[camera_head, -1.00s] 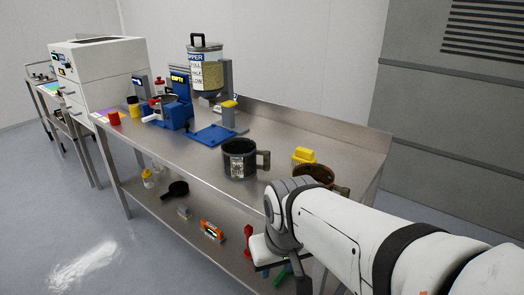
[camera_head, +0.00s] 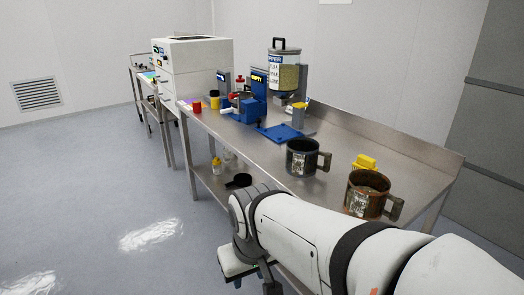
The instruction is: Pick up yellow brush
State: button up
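A yellow block-like thing that looks like the yellow brush (camera_head: 366,162) lies on the steel table top towards its right end. The rusty mug in front hides part of it. My gripper (camera_head: 255,278) hangs below the end of my white arm at the bottom of the picture, in front of the table and well apart from the brush. Its fingers are small and partly cut off, so I cannot tell whether they are open or holding anything.
A dark mug (camera_head: 301,157) and a rusty mug (camera_head: 366,196) stand near the brush on the steel table (camera_head: 335,194). A hopper (camera_head: 286,75) and blue device (camera_head: 247,106) stand farther back. A black pan (camera_head: 239,180) lies on the lower shelf. Floor on the left is clear.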

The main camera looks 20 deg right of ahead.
aim_at(362, 162)
jog(key=u, duration=1.2)
jog(key=i, duration=2.15)
jog(key=z, duration=3.75)
jog(key=i, duration=1)
jog(key=z, duration=0.1)
